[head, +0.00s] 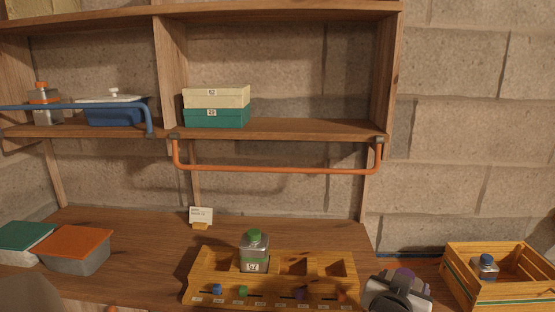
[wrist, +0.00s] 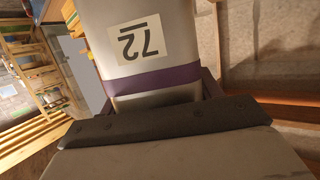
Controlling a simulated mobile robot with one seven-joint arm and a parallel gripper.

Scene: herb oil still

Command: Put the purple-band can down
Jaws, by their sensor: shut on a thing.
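The purple-band can (wrist: 150,45) is a pale container with a label reading 72, which shows upside down in the wrist view, and a purple band below the label. My gripper (wrist: 165,118) is shut on it. In the head view my gripper (head: 398,291) is at the lower right, between the yellow wooden rack and the slatted crate. A bit of purple (head: 406,274) shows there, behind the gripper; most of the can is hidden in that view. I cannot tell whether the can touches a surface.
The crate (head: 457,282) holds a blue-capped bottle (head: 484,267). An orange rail (head: 280,171) hangs under the shelf. Lidded boxes (head: 77,248) stand at left.

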